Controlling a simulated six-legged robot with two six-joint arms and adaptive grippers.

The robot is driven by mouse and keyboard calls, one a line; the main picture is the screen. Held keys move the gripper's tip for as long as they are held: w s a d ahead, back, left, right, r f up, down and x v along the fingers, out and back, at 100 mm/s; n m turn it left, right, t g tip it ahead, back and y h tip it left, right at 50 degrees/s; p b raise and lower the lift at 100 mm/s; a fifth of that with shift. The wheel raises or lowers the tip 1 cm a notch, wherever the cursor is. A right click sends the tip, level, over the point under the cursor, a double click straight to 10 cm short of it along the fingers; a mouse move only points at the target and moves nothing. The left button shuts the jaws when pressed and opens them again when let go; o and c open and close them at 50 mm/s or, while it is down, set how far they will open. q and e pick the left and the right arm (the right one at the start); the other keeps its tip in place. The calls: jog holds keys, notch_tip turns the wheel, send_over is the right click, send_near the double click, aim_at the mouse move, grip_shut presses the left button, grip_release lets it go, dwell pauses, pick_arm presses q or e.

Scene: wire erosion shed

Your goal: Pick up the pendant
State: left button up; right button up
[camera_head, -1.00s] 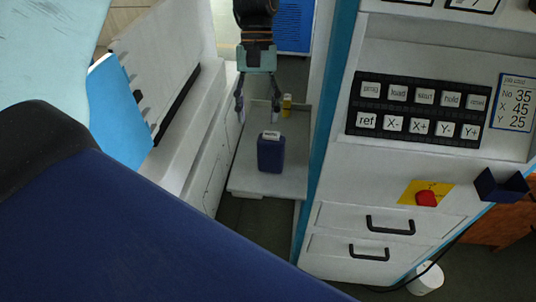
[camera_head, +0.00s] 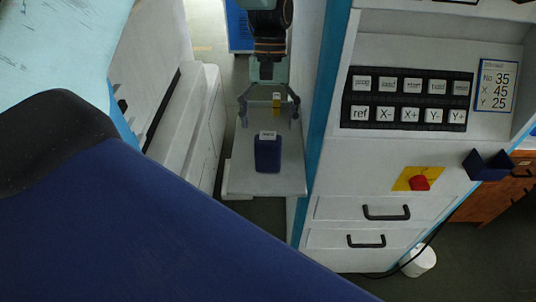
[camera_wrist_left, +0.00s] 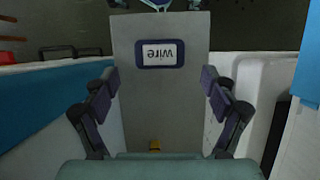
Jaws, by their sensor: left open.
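No thing here is clearly recognisable as a pendant. A small yellow item (camera_head: 277,101) stands on the grey shelf, too small to identify; it also shows low in the left wrist view (camera_wrist_left: 155,144). My left gripper (camera_head: 268,119) is open and empty, pointing down over the shelf. Its fingers appear to either side of the yellow item in the head view; their height above it cannot be told. A dark blue box (camera_head: 268,156) with a white label stands nearer me. Its label reads "wire" in the left wrist view (camera_wrist_left: 160,66).
The grey shelf (camera_head: 245,184) lies between a white cabinet wall on the left and a machine with a blue edge (camera_head: 322,125) on the right. The machine carries a key panel (camera_head: 405,100), a red button (camera_head: 419,183) and handled drawers (camera_head: 385,212).

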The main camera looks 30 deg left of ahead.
aim_at(268, 142)
pick_arm(q)
jog(key=x, duration=0.5)
jog(key=shift+s+d+p, duration=0.1)
jog(key=shift+s+p, duration=0.25)
jog(key=shift+p, duration=0.05)
jog(key=shift+d, duration=0.25)
jog(key=shift+a+f, duration=0.1)
jog(key=shift+a, duration=0.1)
jog(key=c, duration=0.5)
jog(key=shift+d, duration=0.15)
jog(key=c, duration=1.1)
jog(key=shift+o, duration=0.2)
